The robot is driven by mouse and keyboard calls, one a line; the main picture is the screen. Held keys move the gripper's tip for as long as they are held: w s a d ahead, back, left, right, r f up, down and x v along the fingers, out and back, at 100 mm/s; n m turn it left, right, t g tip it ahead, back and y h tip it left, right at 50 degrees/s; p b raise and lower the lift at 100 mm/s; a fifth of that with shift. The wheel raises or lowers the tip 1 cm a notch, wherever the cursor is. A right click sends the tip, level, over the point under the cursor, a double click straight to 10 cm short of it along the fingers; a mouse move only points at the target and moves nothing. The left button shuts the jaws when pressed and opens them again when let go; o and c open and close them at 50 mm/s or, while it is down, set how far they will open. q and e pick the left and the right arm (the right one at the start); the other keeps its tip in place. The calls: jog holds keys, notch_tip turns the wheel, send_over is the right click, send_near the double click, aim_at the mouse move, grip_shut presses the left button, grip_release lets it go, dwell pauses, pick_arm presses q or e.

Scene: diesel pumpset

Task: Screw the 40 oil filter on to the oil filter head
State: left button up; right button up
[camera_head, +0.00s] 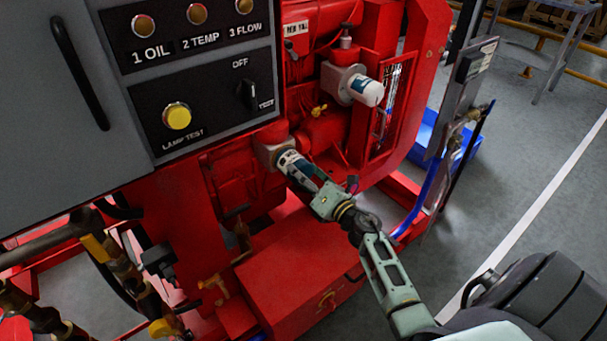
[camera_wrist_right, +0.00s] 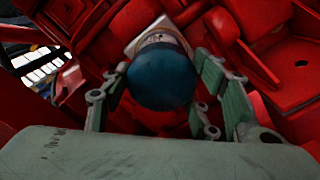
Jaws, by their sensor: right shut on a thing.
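The oil filter (camera_head: 292,165) is a small white and blue can, lying on its side against the grey-beige oil filter head (camera_head: 270,147) on the red pumpset. My right gripper (camera_head: 310,181) is shut on the filter's outer end. In the right wrist view, the filter's dark blue round end (camera_wrist_right: 162,78) sits between the two green fingers of my right gripper (camera_wrist_right: 160,85), with the pale head (camera_wrist_right: 150,34) behind it. The thread between filter and head is hidden, so I cannot tell how far it is seated. My left gripper is not in view.
Another white filter (camera_head: 366,90) sits on its own head higher up to the right. A grey control panel (camera_head: 205,100) with lamps and a switch stands at the left. Yellow valves (camera_head: 165,327) and pipes are at lower left. Open floor (camera_head: 510,180) lies to the right.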

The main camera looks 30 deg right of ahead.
jog(key=m+p, duration=0.1)
jog(key=m, duration=0.1)
jog(key=m+p, duration=0.1)
jog(key=m, duration=0.1)
jog(key=m+p, duration=0.1)
jog(key=m, duration=0.1)
jog(key=shift+d+r+p, duration=0.1)
jog(key=shift+r+p, duration=0.2)
jog(key=shift+r, duration=0.05)
jog(key=shift+f+m, duration=0.1)
jog(key=shift+m, duration=0.8)
jog(key=shift+f+m, duration=0.15)
jog(key=shift+m, duration=0.15)
jog(key=shift+m+p, duration=0.3)
jog(key=shift+p, duration=0.1)
jog(key=m, duration=0.1)
jog(key=m+p, duration=0.2)
jog(key=m, duration=0.1)
jog(key=shift+r, duration=0.25)
jog(key=shift+d+f+m+p, duration=0.1)
jog(key=shift+m+p, duration=0.3)
jog(key=shift+m, duration=0.7)
jog(key=shift+f+m, duration=0.2)
jog(key=shift+m, duration=0.9)
